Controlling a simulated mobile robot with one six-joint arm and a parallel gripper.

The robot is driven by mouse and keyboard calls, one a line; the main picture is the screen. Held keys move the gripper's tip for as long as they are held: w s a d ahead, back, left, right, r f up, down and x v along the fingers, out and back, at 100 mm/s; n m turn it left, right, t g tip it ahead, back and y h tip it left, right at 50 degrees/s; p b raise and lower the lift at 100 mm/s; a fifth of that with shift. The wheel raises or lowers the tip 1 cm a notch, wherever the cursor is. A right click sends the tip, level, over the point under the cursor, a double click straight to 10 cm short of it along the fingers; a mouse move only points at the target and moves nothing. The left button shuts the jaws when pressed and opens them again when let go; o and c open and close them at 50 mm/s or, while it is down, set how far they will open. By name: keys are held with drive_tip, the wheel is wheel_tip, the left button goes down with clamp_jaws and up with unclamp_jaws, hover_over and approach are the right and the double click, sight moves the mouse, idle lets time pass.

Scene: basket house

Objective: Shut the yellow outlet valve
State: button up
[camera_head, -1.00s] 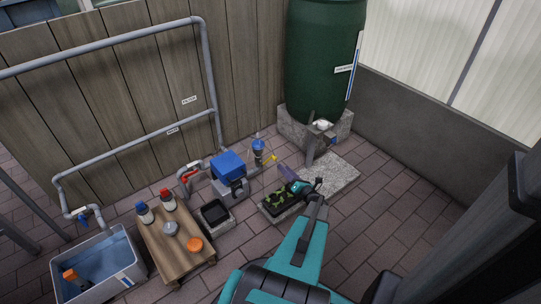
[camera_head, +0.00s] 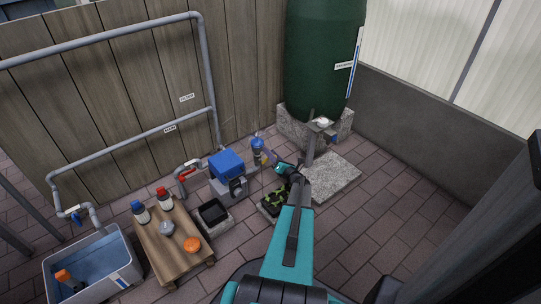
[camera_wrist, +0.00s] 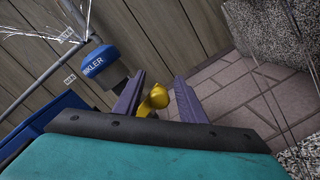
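The yellow outlet valve handle (camera_wrist: 154,99) shows in the wrist view between the two purple fingers of my gripper (camera_wrist: 157,92). The fingers stand apart, with the left one close beside the yellow part and a gap to the right one. I cannot tell whether either touches it.
A blue-topped pump box (camera_head: 226,165) stands left of my gripper. A tray with green items (camera_head: 275,201) lies below my arm. The green barrel (camera_head: 325,60) stands on a concrete block behind right. A wooden table (camera_head: 160,252) with bottles is at the left.

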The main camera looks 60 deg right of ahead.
drive_tip(key=shift+w+d, duration=0.15)
drive_tip(key=shift+w, duration=0.1)
clamp_jaws()
drive_tip(key=shift+w, duration=0.1)
